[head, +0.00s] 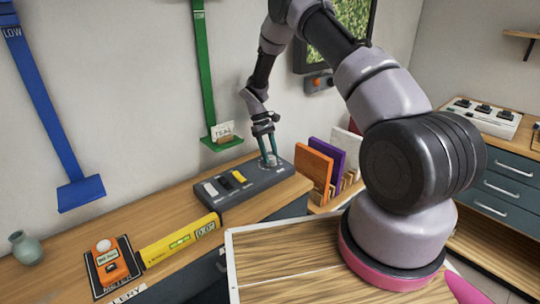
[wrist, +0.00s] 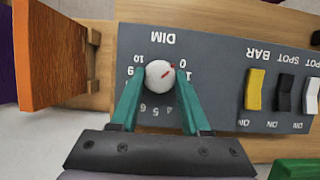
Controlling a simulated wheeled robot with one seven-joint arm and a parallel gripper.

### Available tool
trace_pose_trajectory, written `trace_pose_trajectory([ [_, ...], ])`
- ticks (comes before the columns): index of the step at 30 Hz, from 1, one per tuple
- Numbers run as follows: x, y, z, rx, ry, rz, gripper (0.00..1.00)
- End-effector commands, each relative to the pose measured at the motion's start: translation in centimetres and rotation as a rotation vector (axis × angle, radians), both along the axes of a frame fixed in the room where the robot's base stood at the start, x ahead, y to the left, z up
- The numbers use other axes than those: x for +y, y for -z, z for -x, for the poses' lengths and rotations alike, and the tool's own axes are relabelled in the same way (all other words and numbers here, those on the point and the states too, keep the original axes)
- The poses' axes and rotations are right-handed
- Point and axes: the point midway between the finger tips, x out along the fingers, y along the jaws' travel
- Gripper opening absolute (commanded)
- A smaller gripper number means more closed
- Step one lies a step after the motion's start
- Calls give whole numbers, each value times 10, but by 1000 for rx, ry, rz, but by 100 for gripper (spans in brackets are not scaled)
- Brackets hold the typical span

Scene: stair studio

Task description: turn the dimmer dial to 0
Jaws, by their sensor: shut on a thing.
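The dimmer dial (wrist: 158,73) is a round white knob with a red mark, under the label DIM in the wrist view. The mark points up and right, close to the printed 0. My gripper (wrist: 161,76) is shut on the dial, with one teal finger on each side of it. The fingers hide part of the scale. In the head view my gripper (head: 268,155) reaches down to the right end of the grey control panel (head: 256,191), and the dial shows only partly between the fingers.
Yellow, black and white switches (wrist: 255,90) sit beside the dial on the panel. Upright orange and purple boards (head: 316,169) stand close to its right. A yellow level (head: 180,240) and an orange meter (head: 112,266) lie on the bench to the left.

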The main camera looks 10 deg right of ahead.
Motion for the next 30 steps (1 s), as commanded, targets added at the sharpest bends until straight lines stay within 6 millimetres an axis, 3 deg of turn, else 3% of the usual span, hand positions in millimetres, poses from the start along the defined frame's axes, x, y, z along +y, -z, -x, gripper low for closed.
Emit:
trace_pose_trajectory([
  [4,0,0,0,1,-1,1,0],
  [5,0,0,0,1,-1,0,50],
  [7,0,0,0,1,0,0,76],
  [19,1,-6,-2,-1,1,0,76],
  [30,12,-58,-22,-2,1,1,76],
])
